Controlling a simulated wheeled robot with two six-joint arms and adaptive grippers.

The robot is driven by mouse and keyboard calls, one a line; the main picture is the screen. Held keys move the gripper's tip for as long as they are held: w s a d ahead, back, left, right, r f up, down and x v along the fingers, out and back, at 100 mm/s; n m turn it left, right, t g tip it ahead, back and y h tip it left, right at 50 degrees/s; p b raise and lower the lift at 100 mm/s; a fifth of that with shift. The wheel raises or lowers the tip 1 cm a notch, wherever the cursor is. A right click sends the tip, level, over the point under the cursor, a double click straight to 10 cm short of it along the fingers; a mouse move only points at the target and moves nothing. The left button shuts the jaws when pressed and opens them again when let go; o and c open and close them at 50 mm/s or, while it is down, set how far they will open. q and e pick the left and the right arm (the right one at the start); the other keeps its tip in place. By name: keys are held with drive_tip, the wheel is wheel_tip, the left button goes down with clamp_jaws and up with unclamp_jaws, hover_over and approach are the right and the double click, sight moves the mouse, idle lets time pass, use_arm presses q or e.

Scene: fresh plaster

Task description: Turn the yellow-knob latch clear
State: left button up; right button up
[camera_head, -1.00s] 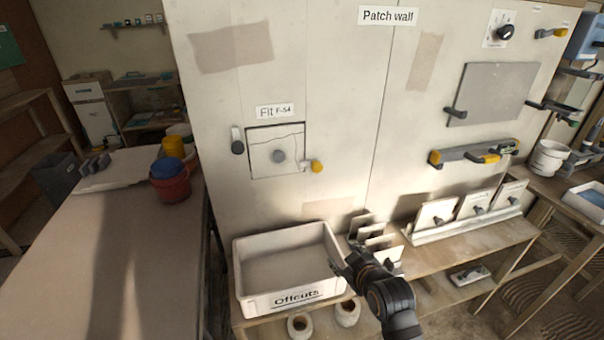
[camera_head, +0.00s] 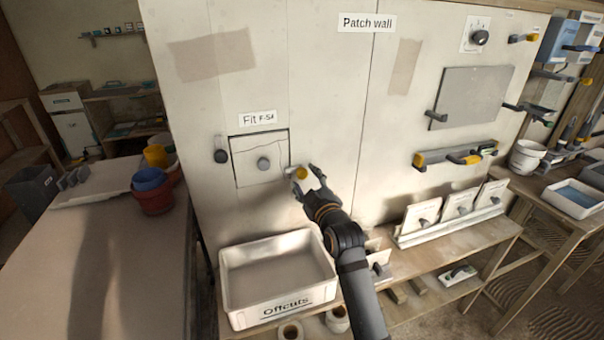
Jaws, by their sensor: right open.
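The yellow-knob latch (camera_head: 301,173) is on the patch wall, at the right edge of a square panel (camera_head: 250,170) with a grey knob in its middle. The latch lies roughly level, its light arm reaching left toward the panel edge. A black-knob latch (camera_head: 221,156) hangs at the panel's left side, its knob low. My right gripper (camera_head: 307,177) is open at the yellow knob, its fingers on either side of it in the picture. Whether they touch it I cannot tell. My left gripper is not in view.
A white Offcuts bin (camera_head: 279,312) stands on the bench below the panel. A rack of tiles (camera_head: 452,230) stands to the right. A grey level (camera_head: 456,155) and a grey board (camera_head: 470,97) are on the wall at right. A red bucket (camera_head: 155,199) stands on the left table.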

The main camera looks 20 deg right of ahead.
sight(304, 176)
drive_tip(key=shift+w, duration=1.65)
